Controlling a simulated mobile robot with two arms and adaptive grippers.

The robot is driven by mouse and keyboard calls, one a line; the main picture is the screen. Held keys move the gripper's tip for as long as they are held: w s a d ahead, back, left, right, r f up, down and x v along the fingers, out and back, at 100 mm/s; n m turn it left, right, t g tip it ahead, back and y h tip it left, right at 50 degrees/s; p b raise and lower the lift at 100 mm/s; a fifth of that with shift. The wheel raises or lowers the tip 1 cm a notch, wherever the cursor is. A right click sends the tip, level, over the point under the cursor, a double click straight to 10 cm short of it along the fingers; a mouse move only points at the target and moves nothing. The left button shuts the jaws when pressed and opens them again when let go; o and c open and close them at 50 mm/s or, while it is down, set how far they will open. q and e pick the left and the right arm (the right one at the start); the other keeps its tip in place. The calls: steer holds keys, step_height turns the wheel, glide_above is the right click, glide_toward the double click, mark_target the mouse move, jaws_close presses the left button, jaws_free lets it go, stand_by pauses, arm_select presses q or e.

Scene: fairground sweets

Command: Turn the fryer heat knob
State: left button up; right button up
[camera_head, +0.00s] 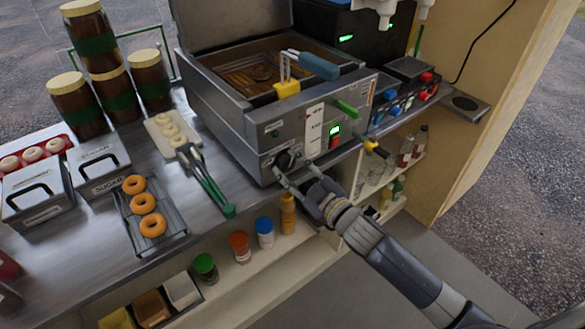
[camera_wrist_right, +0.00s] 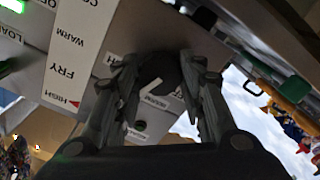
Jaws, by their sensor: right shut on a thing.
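The fryer (camera_head: 235,125) is a steel box with an open lid and a dark oil bath, standing on the counter. Its black heat knob (camera_head: 284,159) sits low on the front panel. My right gripper (camera_head: 287,168) reaches up from the lower right and is shut on the knob. In the wrist view, its two fingers stand on either side of the round dark knob (camera_wrist_right: 160,74), which has a white pointer mark. The fingers hide part of the knob and some labels. A white scale strip (camera_wrist_right: 72,50) beside it reads WARM, FRY and HIGH, with a red arrow by HIGH.
Green-handled tongs (camera_head: 208,188) lie left of the fryer, beside a rack (camera_head: 172,222) of doughnuts. A green handle (camera_head: 346,107) and a yellow-tipped black handle (camera_head: 376,148) jut out right of the knob. A shelf with bottles (camera_head: 287,213) lies below the counter.

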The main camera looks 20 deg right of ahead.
steer(key=o, duration=1.1)
steer(key=v, duration=1.2)
steer(key=shift+r, duration=0.1)
